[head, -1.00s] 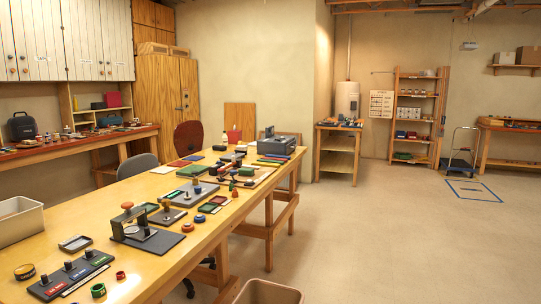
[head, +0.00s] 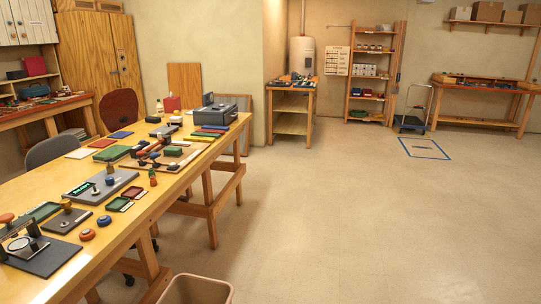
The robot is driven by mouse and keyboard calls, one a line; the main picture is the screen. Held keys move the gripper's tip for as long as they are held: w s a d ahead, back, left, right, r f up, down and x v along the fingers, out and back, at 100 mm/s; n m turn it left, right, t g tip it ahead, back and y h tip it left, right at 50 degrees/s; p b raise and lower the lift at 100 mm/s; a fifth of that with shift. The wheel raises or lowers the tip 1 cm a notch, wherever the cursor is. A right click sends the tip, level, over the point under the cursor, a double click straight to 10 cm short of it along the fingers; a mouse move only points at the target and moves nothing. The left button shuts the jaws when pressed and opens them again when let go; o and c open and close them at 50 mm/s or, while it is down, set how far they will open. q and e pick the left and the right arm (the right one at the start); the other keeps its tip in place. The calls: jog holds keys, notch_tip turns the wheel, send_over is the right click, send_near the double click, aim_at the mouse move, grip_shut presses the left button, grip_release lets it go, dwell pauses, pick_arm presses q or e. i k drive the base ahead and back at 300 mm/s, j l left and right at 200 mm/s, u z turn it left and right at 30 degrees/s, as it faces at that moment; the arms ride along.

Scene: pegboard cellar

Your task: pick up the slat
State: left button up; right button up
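I cannot single out the slat for certain. A thin dark strip (head: 423,148) lies on the floor inside a blue outline (head: 423,157) at the right, too small to tell what it is. Neither of my grippers shows in the head view.
A long wooden workbench (head: 160,201) crowded with stamps, pads and boxes runs along the left. A tan bin (head: 197,290) stands by its near end. A cart (head: 412,121), an open shelf (head: 373,73) and a side bench (head: 480,121) stand at the back.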

aim_at(195, 133)
jog(key=i+l+z, duration=0.5)
jog(key=i+z, duration=0.35)
jog(key=i+u, duration=0.2)
jog(key=i, duration=0.55)
jog(key=i+l+u, duration=0.1)
jog(key=i+u, duration=0.15)
jog(key=i, duration=0.55)
jog(key=i+u, duration=0.35)
jog(key=i, duration=0.15)
jog(key=i+u, duration=0.4)
jog(key=i+l+u, duration=0.35)
jog(key=i, duration=0.25)
jog(key=j, duration=0.1)
